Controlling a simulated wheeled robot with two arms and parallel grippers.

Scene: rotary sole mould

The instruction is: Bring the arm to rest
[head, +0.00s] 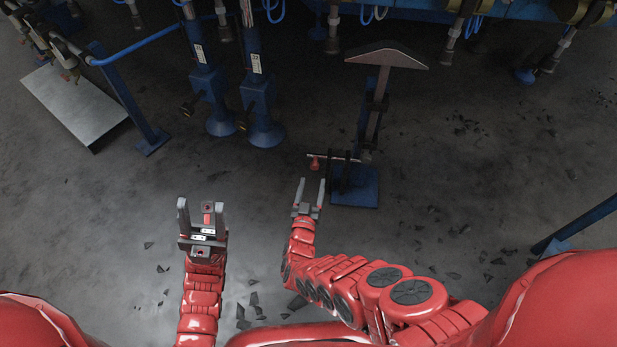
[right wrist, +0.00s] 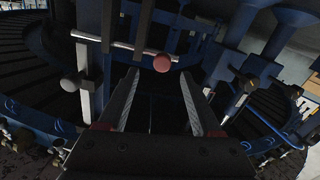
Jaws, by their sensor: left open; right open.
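My left gripper (head: 202,217) is on the left in the head view, pointing away from me, with its fingers apart and nothing between them. My right gripper (head: 311,190) is near the middle of the head view, open and empty. In the right wrist view its two fingers (right wrist: 160,95) are spread, with no object between them. The tip of the right gripper is close to a red knob (head: 315,163) on a horizontal bar of a blue stand (head: 354,188). The red knob also shows in the right wrist view (right wrist: 162,63), beyond the fingers. Contact is not visible.
A grey plate (head: 72,103) lies at the upper left beside a blue post (head: 128,100). Blue machine columns (head: 258,95) stand at the back. A blue bar (head: 580,225) is at the right. Dark scraps are scattered on the floor, with open room at right.

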